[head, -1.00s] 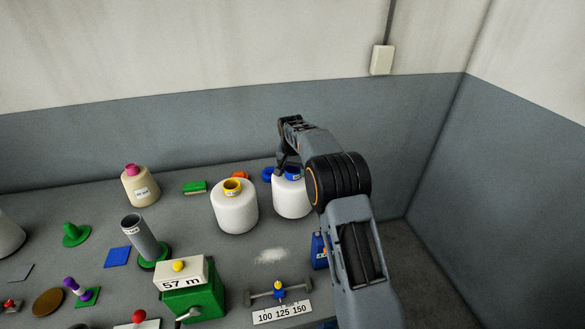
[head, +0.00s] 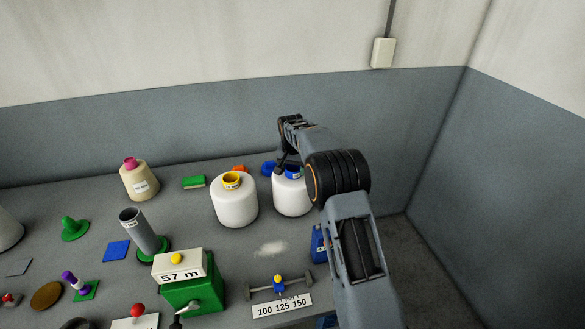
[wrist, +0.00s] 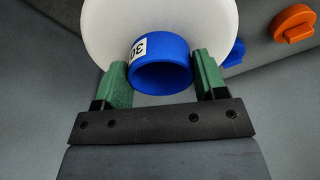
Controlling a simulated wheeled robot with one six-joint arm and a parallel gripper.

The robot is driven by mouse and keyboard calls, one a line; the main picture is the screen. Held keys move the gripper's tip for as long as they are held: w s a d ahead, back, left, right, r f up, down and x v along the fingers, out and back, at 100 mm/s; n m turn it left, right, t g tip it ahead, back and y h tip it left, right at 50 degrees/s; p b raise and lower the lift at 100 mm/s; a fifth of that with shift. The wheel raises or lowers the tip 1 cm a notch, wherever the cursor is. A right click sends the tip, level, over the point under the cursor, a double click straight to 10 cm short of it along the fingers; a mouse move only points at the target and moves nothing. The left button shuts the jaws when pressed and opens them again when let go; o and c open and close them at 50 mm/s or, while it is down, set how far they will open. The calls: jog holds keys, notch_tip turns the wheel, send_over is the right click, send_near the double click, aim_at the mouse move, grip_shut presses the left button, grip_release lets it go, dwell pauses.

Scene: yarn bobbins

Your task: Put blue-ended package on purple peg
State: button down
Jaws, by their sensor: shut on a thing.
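The blue-ended package (head: 291,196) is a white, rounded bobbin with a blue tube end on top. It stands upright at the back right of the table. My gripper (head: 284,169) is above it, shut on its blue end. In the wrist view my green fingers (wrist: 164,85) are on either side of the blue tube end (wrist: 160,62), which bears a label with a number. The purple peg (head: 69,278) leans at the front left on a small green base (head: 88,291).
A yellow-ended white package (head: 234,201) stands close left of the blue-ended one. Blue and orange pieces (wrist: 292,22) lie behind.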

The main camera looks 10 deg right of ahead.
jog(key=shift+f, duration=0.15)
jog(key=shift+c, duration=1.9)
grip_release()
jog(key=shift+o, duration=1.4)
jog(key=shift+s+f, duration=0.1)
jog(key=shift+f, duration=0.1)
notch_tip(320, 180, up, 14)
jog(key=s+b, duration=0.1)
jog(key=shift+s+a, duration=0.2)
jog(key=shift+a, duration=0.2)
